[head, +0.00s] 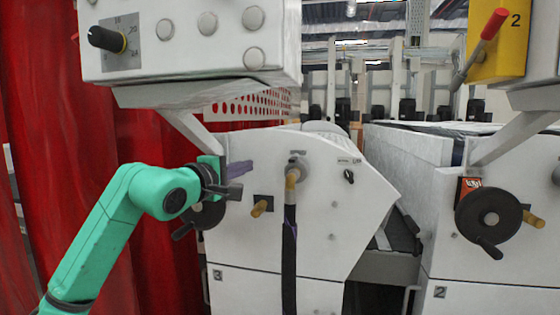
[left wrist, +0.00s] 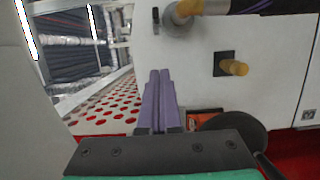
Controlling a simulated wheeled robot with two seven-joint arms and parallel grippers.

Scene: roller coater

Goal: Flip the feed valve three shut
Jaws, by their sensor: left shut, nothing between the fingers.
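The cabinet marked 3 (head: 325,215) carries a round grey fitting with a tan handle (head: 291,180) pointing down, above a black hose (head: 289,250). I cannot read a label naming the feed valve. A second tan handle (head: 259,209) sits on a small black plate to its lower left. Both also show in the left wrist view, the fitting's handle (left wrist: 189,8) at the top edge and the plate's handle (left wrist: 235,67) below. My left gripper (head: 248,166), with purple fingers, is shut and empty, left of the fitting and apart from it. It also shows in the left wrist view (left wrist: 160,73).
A black handwheel (head: 205,214) is below my left gripper. A control box (head: 190,40) overhangs above, with a perforated panel (head: 250,104) under it. The cabinet marked 2 (head: 490,265) stands right, across a narrow gap. A red lever (head: 492,25) is on a yellow panel.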

